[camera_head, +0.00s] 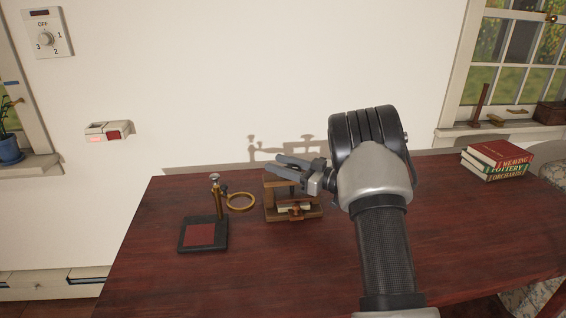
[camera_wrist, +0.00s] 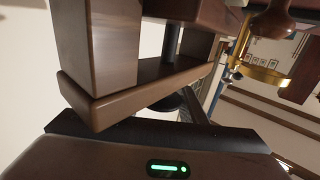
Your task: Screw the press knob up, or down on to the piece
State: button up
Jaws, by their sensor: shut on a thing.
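The small wooden press (camera_head: 270,206) stands on the table, a brown frame with two posts and a top bar. A pale piece (camera_head: 285,208) lies low inside it, partly hidden by wooden parts at the front. My gripper (camera_head: 279,166) is at the top of the press, its two grey fingers pointing left above the top bar. It is shut on the press knob, which the fingers hide. In the wrist view the wooden frame (camera_wrist: 97,50) fills the upper left at close range; I cannot make out the knob clearly there.
Left of the press stand a brass post with a ring (camera_head: 241,203) and a black base with a red pad (camera_head: 200,235). Books (camera_head: 497,160) lie at the far right. The wall is close behind the press. The table's front left and middle right are clear.

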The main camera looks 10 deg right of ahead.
aim_at(279, 178)
jog(key=n+g+y, duration=0.1)
jog(key=n+g, duration=0.1)
jog(key=s+n+g+y, duration=0.1)
jog(key=g, duration=0.2)
jog(key=n+g+y, duration=0.1)
jog(key=n+g, duration=0.1)
jog(key=g, duration=0.1)
jog(key=shift+s+a+f+n+y, duration=0.2)
jog(key=shift+s+a+n+y, duration=0.1)
jog(key=shift+a, duration=0.05)
jog(key=shift+s+a+n+g+b, duration=0.1)
jog(key=shift+s+n+g+b, duration=0.15)
jog(key=shift+n+g, duration=0.65)
jog(key=shift+s+n+g+b, duration=0.1)
jog(key=shift+s+n+g, duration=0.3)
jog(key=shift+g, duration=0.9)
jog(key=shift+n+g, duration=0.3)
jog(key=shift+g, duration=0.1)
jog(key=o, duration=1.1)
jog(key=shift+r, duration=0.1)
jog(key=shift+c, duration=0.2)
notch_tip(279, 178, up, 10)
jog(key=p, duration=0.3)
jog(key=shift+r, duration=0.1)
